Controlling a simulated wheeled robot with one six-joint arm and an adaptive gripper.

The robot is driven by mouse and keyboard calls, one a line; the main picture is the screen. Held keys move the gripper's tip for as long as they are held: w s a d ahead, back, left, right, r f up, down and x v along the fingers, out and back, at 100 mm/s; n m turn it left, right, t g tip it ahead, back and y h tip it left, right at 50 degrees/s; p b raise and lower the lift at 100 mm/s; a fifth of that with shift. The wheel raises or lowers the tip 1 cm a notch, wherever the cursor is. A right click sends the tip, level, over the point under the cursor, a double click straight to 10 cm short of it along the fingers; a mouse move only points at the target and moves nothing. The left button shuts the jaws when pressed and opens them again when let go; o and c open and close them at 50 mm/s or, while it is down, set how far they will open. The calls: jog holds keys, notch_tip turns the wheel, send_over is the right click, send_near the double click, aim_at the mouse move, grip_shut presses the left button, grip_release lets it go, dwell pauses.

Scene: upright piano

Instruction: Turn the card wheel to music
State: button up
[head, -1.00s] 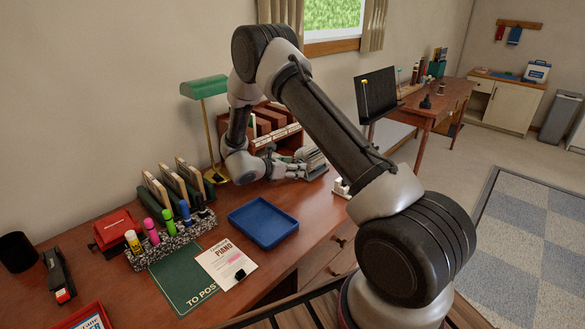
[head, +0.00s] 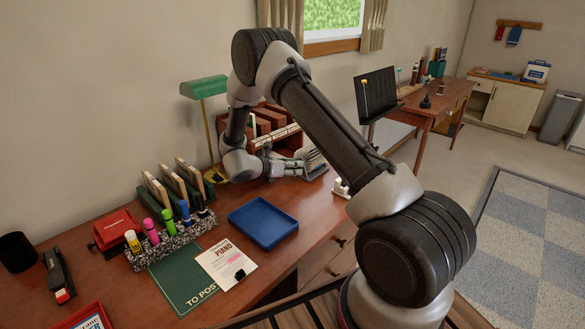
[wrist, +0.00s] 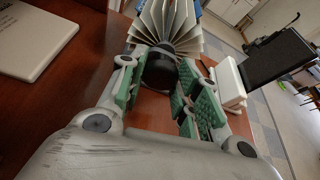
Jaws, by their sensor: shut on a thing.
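The card wheel shows in the wrist view as a fan of pale cards (wrist: 168,22) with a dark round knob (wrist: 160,68) at its near side. In the head view the card wheel (head: 314,162) stands on the desk, partly hidden by my gripper. My gripper (wrist: 161,80) is shut on the knob, its green-padded fingers on either side of it. In the head view my gripper (head: 288,168) reaches in from the left, close to the wheel. Any printing on the cards is too small to read.
A wooden shelf unit (head: 288,139) stands behind the wheel. A green lamp (head: 204,88) is to its left, and a blue tray (head: 263,222) lies in front on the desk. A white object (head: 341,187) sits to the right near the desk edge.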

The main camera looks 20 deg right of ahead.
jog(key=n+g+h, duration=0.1)
jog(key=n+g, duration=0.1)
jog(key=n, duration=0.1)
jog(key=shift+w+n, duration=0.1)
jog(key=shift+n, duration=0.3)
dwell(0.4)
jog(key=shift+a, duration=0.1)
jog(key=o, duration=1)
jog(key=v, duration=1.2)
jog(key=shift+f, duration=0.2)
jog(key=shift+w, duration=0.1)
